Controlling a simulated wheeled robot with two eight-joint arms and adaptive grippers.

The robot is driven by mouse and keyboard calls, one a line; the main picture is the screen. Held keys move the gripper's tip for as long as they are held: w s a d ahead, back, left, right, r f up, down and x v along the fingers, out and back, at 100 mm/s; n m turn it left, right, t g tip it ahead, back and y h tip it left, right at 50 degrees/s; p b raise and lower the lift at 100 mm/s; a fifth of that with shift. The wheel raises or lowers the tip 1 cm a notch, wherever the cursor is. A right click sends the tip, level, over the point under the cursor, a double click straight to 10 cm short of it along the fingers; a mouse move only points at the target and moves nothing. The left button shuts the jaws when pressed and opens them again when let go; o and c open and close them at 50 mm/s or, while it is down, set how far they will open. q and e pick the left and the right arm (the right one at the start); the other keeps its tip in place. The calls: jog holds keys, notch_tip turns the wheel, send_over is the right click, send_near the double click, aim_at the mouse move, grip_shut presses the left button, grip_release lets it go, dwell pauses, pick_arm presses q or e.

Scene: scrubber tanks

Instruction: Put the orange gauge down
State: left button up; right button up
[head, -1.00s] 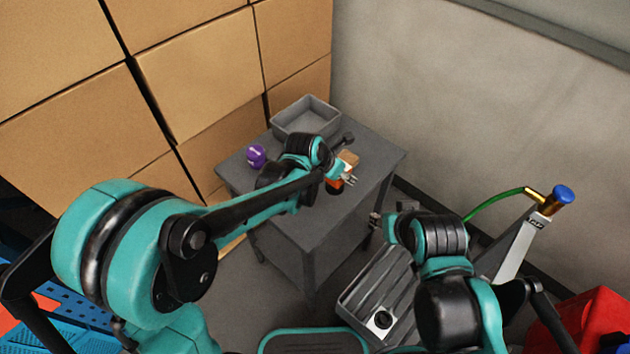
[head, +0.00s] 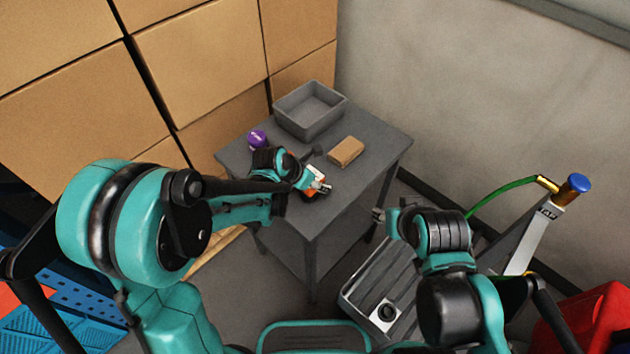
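The orange gauge (head: 309,194) is at my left gripper (head: 322,187), over the front part of the grey table (head: 345,200). The gripper and wrist hide most of it, and only small orange patches show. My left gripper appears shut on it, since the gauge has moved along with the hand. I cannot tell whether the gauge touches the tabletop. My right gripper (head: 379,215) is off the table's right side, small in view, and its fingers are not clear.
A grey open bin (head: 311,113) stands at the table's back. A tan block (head: 346,151) lies in front of it, and a purple round object (head: 257,138) sits at the left edge. The table's right part is clear. Cardboard boxes (head: 205,60) rise behind.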

pick_arm(q)
jog(key=o, duration=1.3)
jog(key=shift+f, duration=0.1)
jog(key=shift+a+r, duration=0.1)
jog(key=shift+r, duration=0.35)
jog(key=p+v, duration=0.4)
jog(key=v, duration=0.7)
jog(key=s+a+r+m+t+y, duration=0.1)
jog(key=s+a+m, duration=0.3)
jog(key=m, duration=0.5)
jog(key=s+a+r+m+y, duration=0.2)
jog(key=s+a+m, duration=0.3)
jog(key=m, duration=0.4)
jog(key=s+a+r+m+t+y, duration=0.1)
jog(key=s+a+r+m, duration=0.2)
jog(key=m, duration=0.6)
jog(key=shift+s+a+r+t+y, duration=0.15)
jog(key=shift+s+a, duration=0.35)
jog(key=shift+a, duration=0.2)
jog(key=shift+s+a+r+t+y, duration=0.15)
jog(key=shift+s+a, duration=0.3)
jog(key=shift+a, duration=0.25)
